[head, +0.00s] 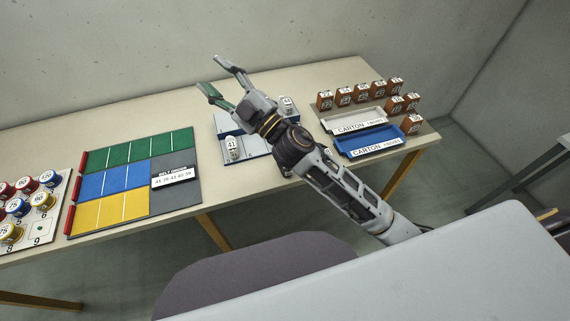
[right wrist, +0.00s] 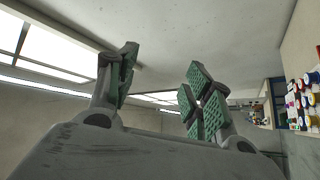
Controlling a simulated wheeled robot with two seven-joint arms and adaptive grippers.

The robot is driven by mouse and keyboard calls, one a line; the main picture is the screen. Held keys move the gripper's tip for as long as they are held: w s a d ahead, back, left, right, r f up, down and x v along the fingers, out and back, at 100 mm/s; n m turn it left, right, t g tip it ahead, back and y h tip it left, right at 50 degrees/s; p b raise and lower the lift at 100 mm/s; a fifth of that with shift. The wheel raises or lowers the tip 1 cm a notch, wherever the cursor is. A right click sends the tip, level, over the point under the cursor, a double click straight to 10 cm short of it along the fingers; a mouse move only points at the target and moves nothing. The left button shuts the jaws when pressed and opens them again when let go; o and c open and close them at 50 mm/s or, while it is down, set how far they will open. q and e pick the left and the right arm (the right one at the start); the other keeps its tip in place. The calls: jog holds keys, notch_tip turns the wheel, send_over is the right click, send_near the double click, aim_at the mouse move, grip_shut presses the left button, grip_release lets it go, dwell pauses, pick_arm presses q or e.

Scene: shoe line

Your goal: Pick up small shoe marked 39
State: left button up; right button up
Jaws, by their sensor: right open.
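My right gripper (head: 213,74) is open and empty, raised over the back of the table, with its fingers toward the wall. The right wrist view shows its two green-padded fingers (right wrist: 158,76) spread apart with nothing between them. Small brown shoes (head: 345,94) with white number tags stand in rows at the right end of the table; I cannot read for sure which one is marked 39. A white shoe marked 41 (head: 232,148) stands on a blue and white stand (head: 259,145), partly hidden by my arm. Another white shoe (head: 287,104) is behind my wrist.
A white carton tray (head: 340,123) and a blue carton tray (head: 375,149) lie in front of the brown shoes. A green, blue and yellow board (head: 128,183) with a belt order card (head: 175,177) is at left. Numbered round pieces (head: 20,208) stand at far left.

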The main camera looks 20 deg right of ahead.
jog(key=s+a+n+g+y, duration=0.65)
jog(key=a+n+g, duration=0.35)
jog(key=n+g, duration=0.35)
jog(key=s+f+n+g+h, duration=0.3)
jog(key=f+n+g+h, duration=0.35)
jog(key=f, duration=0.55)
jog(key=w+d+f+t+h, duration=0.1)
jog(key=w+d+f+h, duration=0.3)
jog(key=d+f+h, duration=0.55)
jog(key=w+d+h, duration=0.4)
jog(key=d, duration=1.1)
jog(key=shift+r+m+t+h, duration=0.35)
jog(key=shift+r+m+t, duration=0.05)
jog(key=shift+r, duration=0.05)
jog(key=shift+f, duration=0.15)
